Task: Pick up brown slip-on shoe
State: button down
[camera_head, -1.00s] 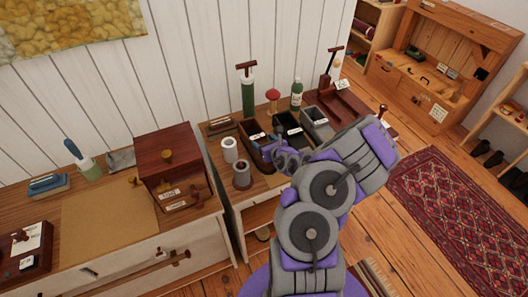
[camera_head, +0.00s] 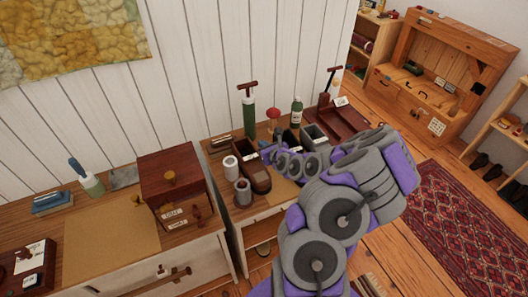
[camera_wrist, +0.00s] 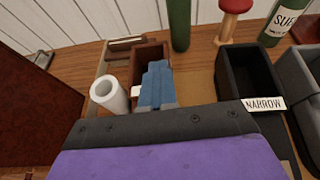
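A brown, rounded, shoe-like item (camera_head: 260,181) shows at the front end of a dark brown open container on the middle cabinet; I cannot tell for certain that it is the slip-on shoe. In the wrist view the brown container (camera_wrist: 150,52) lies ahead, partly hidden behind a blue-grey stepped piece that looks like part of my gripper. My gripper (camera_head: 272,154) is low beside and over the right side of that container. Its fingertips are not clear, and I see nothing held.
A green pump (camera_head: 248,112) and a green bottle (camera_head: 297,112) stand behind.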

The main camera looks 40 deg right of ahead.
jog(key=shift+d+r, duration=0.1)
jog(key=shift+r, duration=0.3)
jog(key=shift+d, duration=0.1)
jog(key=c, duration=1.8)
grip_release()
jog(key=o, duration=1.4)
jog(key=shift+s, duration=0.1)
